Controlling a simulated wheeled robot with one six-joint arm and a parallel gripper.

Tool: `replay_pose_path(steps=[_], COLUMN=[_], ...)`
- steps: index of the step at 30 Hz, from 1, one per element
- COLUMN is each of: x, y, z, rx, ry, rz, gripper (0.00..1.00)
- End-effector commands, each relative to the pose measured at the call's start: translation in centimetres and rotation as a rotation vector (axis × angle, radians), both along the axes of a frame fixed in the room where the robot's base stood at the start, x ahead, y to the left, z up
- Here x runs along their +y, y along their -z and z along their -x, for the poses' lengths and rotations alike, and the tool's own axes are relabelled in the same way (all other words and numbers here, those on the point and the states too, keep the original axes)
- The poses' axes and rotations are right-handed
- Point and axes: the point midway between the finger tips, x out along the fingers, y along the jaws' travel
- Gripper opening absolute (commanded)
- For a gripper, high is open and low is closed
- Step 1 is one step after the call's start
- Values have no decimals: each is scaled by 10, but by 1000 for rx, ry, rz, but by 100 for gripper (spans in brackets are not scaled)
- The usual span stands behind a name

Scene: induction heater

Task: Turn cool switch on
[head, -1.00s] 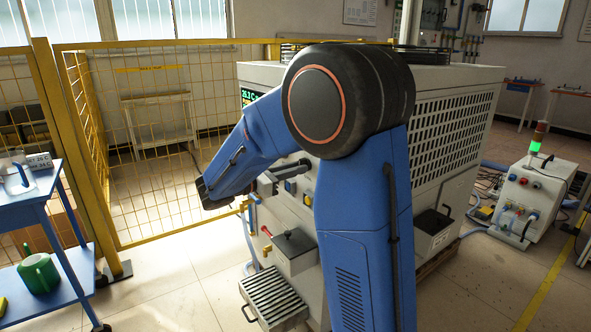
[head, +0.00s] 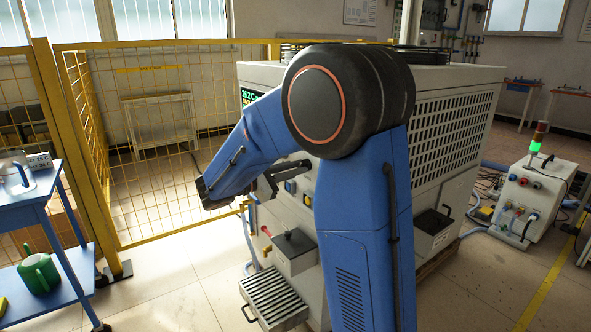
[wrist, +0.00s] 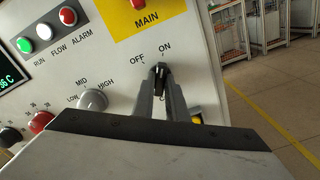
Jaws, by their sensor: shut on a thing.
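In the wrist view a small black switch knob (wrist: 159,84) sits on the grey panel just under the printed words OFF and ON. The knob's top end lies near ON. My gripper (wrist: 160,76) is shut on this knob, one finger on each side. Its fingers hide most of the knob, and no name for the switch is readable. In the head view my gripper (head: 287,172) reaches the front of the big grey machine (head: 455,127); my arm covers much of the panel there.
Left of the knob on the panel is a grey LOW-MID-HIGH dial (wrist: 93,100). A yellow plate marked MAIN (wrist: 143,20) with a red control is above. A yellow mesh fence (head: 155,150) stands to the left.

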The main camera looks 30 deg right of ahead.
Motion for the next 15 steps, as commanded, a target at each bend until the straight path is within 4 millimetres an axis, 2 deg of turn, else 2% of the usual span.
replay_pose_path(steps=[5,6,8,15], x=[0,0,0,0], y=[1,1,1,0], z=[0,0,0,0], rx=[1,1,1,1], ry=[-1,-1,-1,0], rz=[-1,-1,-1,0], gripper=[0,17,31,31])
